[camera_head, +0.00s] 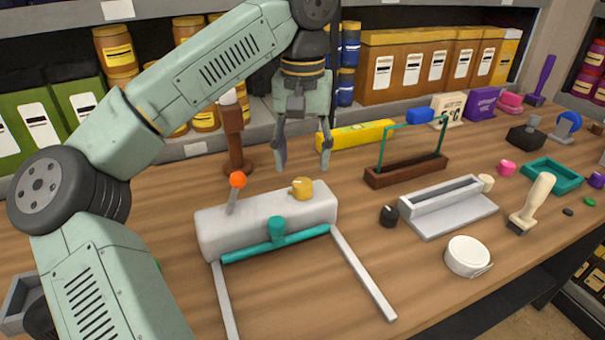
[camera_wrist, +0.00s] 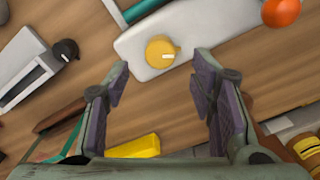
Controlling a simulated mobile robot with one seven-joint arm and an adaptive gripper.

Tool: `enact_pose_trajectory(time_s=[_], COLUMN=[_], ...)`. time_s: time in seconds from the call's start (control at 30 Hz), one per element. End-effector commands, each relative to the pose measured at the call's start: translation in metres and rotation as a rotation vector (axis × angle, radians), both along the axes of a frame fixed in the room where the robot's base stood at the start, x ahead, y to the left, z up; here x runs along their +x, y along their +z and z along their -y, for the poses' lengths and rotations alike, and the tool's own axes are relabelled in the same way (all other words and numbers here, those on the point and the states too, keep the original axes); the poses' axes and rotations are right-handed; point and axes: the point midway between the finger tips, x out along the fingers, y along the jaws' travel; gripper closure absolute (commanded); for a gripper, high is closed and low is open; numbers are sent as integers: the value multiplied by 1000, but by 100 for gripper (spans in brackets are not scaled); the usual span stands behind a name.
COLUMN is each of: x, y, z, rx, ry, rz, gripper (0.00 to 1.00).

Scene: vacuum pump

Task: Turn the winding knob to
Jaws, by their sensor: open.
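A yellow knob (camera_head: 301,188) with a white mark sits on the right part of a pale grey block (camera_head: 222,228); it is probably the winding knob. In the wrist view the yellow knob (camera_wrist: 161,51) shows just beyond the fingertips, its white mark pointing right. The grey block (camera_wrist: 200,28) also carries an orange-tipped lever (camera_head: 237,181) and a teal bar (camera_head: 275,243) along its front. My gripper (camera_head: 303,167) is open and empty, pointing down above and behind the knob, apart from it. A small black knob (camera_head: 389,215) stands to the right on the table.
A brown post (camera_head: 234,145) stands behind the lever. A yellow bar (camera_head: 356,135) and a brown tray with a teal frame (camera_head: 405,172) lie right of my gripper. A grey slotted block (camera_head: 448,215) and white round case (camera_head: 467,256) stand further right. Two grey rails extend forward from the block.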

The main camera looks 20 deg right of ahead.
Motion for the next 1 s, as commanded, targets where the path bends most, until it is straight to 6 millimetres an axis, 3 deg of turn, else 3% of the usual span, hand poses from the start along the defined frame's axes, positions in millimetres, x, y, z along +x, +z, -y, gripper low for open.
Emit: enact_pose_trajectory(time_s=[0.13, 0.33, 1.0], x=[1, 1, 0], y=[31, 54, 61], z=[0, -1, 0], rx=[1, 1, 0], ry=[4, 4, 1], rz=[4, 2, 1], gripper=[49, 49, 49])
